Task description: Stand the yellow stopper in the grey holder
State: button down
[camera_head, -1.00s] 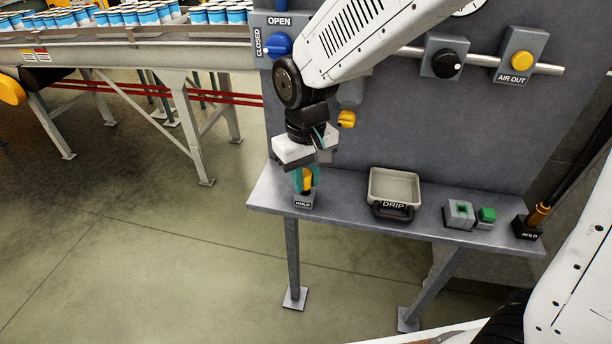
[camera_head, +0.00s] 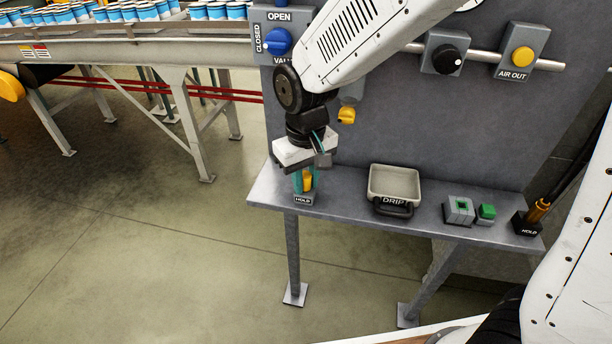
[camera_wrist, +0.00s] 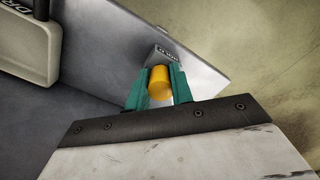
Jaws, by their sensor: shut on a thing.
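The yellow stopper (camera_head: 308,181) is upright between the teal fingers of my gripper (camera_head: 304,183) at the left end of the shelf. In the wrist view my gripper (camera_wrist: 158,88) is shut on the stopper (camera_wrist: 159,82). The grey holder (camera_head: 304,199), with its HOLD label, stands on the shelf right below the fingers. In the wrist view the holder (camera_wrist: 165,54) shows just beyond the stopper. The stopper's lower end is hidden, so I cannot tell how far it sits in the holder.
A panel (camera_head: 430,120) with knobs rises behind. A conveyor (camera_head: 130,45) is at the left.

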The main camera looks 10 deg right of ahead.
jog(key=c, duration=1.1)
grip_release()
jog(key=shift+c, duration=0.2)
notch_tip(320, 180, up, 8)
jog(key=shift+f, duration=0.1)
jog(key=s+d+r+m, duration=0.2)
jog(key=s+d+r, duration=0.1)
jog(key=s+d, duration=0.6)
jog(key=s+d+r+m+t, duration=0.1)
jog(key=s+d+r+m, duration=0.2)
jog(key=s+d, duration=0.7)
jog(key=shift+s+d, duration=0.15)
jog(key=shift+d, duration=0.7)
